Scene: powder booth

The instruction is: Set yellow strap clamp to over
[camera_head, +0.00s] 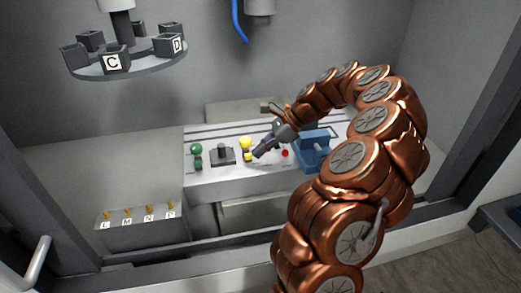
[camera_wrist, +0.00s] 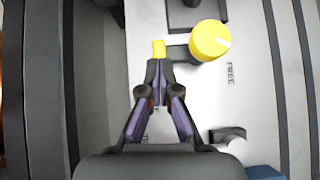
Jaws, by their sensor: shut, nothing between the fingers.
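The yellow strap clamp shows as a round yellow knob (camera_head: 246,142) on the grey panel in the head view, between a dark block and my gripper. In the wrist view its yellow round cap (camera_wrist: 209,40) has a white mark, and a small yellow piece (camera_wrist: 158,48) sits at the end of a grey arm to its left. The word FREE is printed beside the cap. My gripper (camera_wrist: 157,66) is shut and empty, its fingertips just below the small yellow piece. Whether they touch it I cannot tell.
A green knob (camera_head: 196,149) and a dark block with a post (camera_head: 222,154) stand left of the clamp. A blue vise-like block (camera_head: 313,147) stands right, by a small red knob (camera_head: 285,153). A carousel (camera_head: 130,68) with lettered blocks hangs upper left. A labelled box (camera_head: 140,232) is front left.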

